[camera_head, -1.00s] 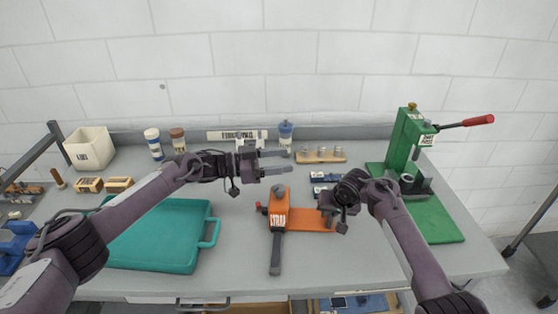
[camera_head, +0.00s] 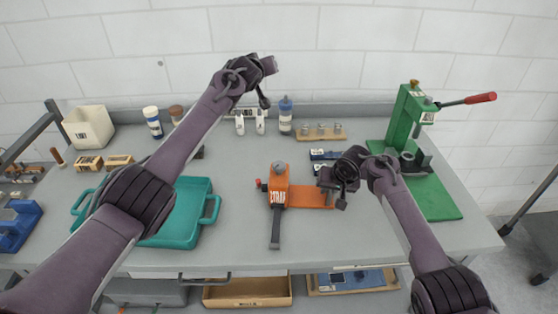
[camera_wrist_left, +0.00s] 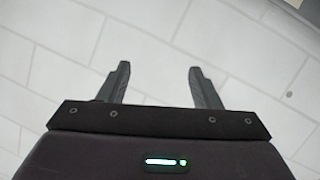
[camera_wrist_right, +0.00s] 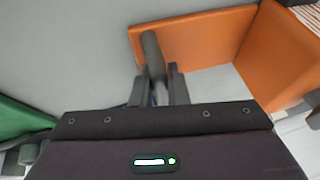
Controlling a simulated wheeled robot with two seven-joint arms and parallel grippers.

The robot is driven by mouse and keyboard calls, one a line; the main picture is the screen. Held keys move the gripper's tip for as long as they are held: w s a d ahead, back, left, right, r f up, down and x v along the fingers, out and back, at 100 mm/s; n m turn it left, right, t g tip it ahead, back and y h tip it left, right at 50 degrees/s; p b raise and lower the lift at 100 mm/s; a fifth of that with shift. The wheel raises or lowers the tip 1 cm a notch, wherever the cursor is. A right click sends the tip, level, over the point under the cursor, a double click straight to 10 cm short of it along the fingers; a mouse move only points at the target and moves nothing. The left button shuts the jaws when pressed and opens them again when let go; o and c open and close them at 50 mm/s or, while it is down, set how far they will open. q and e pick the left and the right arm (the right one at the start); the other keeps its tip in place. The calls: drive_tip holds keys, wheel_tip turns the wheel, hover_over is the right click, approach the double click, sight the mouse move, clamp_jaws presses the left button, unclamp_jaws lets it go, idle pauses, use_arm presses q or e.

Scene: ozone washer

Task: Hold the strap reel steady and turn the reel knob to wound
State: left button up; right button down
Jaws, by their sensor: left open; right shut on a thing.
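The orange strap reel (camera_head: 279,188), with STRAP lettering, stands mid-bench. A grey round part (camera_head: 279,166) sits on top of it and a small red part (camera_head: 259,184) on its left side. A dark bar (camera_head: 275,230) reaches toward the bench front, and an orange plate (camera_head: 310,196) extends right. My right gripper (camera_head: 325,181) is at that plate's right end. In the right wrist view its jaws (camera_wrist_right: 158,78) are shut on a dark grey rounded handle (camera_wrist_right: 152,55) by the plate (camera_wrist_right: 195,38). My left gripper (camera_wrist_left: 158,72) is open and empty, raised before the wall, away from the reel.
A teal tray (camera_head: 207,228) lies left of the reel, partly behind my left arm. A green press (camera_head: 405,120) with a red-tipped lever stands right. A blue-capped bottle (camera_head: 286,118) and a wooden rack (camera_head: 318,138) stand behind. Bench is clear between tray and reel.

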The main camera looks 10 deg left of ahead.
use_arm(q)
drive_tip(key=s+f+n+g+y, duration=0.2)
drive_tip(key=n+g, duration=0.1)
drive_tip(key=n, duration=0.1)
drive_tip(key=n+g+h, duration=0.2)
drive_tip(key=n+g, duration=0.3)
drive_tip(key=g, duration=0.6)
hover_over(279, 164)
wheel_tip(279, 164, down, 6)
wheel_tip(279, 164, down, 11)
drive_tip(key=shift+c, duration=0.5)
drive_tip(key=c, duration=0.9)
drive_tip(key=shift+m, duration=0.5)
